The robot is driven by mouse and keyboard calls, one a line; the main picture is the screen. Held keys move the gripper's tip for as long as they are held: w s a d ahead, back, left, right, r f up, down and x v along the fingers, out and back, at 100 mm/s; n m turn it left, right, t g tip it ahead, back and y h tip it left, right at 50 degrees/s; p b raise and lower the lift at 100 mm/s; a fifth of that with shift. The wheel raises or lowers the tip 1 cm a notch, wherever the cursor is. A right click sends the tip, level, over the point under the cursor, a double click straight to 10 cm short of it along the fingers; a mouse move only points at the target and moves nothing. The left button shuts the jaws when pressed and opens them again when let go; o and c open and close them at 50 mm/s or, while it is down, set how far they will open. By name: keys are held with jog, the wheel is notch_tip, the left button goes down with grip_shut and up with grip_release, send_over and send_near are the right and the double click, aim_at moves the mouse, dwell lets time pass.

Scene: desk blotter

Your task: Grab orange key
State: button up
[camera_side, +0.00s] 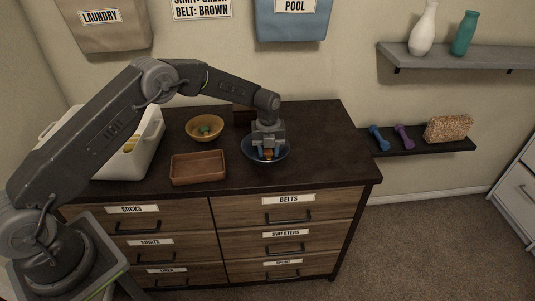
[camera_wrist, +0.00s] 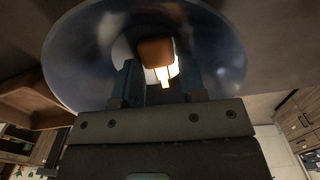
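The orange key (camera_wrist: 157,53) lies in the blue bowl (camera_wrist: 75,52), with its orange-brown head and a pale, bright shaft showing in the wrist view. In the side view the blue bowl (camera_side: 283,157) stands on the dark dresser top, and a bit of orange shows between the fingers. My gripper (camera_side: 268,153) points down into the bowl. In the wrist view my gripper (camera_wrist: 162,72) has its two blue fingers apart, one on each side of the key. I see no clear grip on it.
A brown tray (camera_side: 198,168) and a yellow bowl (camera_side: 205,128) with something green in it stand left of the blue bowl. A white bin (camera_side: 128,163) is further left. The dresser top (camera_side: 335,160) is clear to the right. Wall shelves (camera_side: 430,148) hang beyond it.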

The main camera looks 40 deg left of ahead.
jog(key=shift+s+a+f, duration=0.1)
jog(key=shift+s+f, duration=0.15)
jog(key=shift+f, duration=0.3)
jog(key=c, duration=0.6)
jog(key=shift+o, duration=0.2)
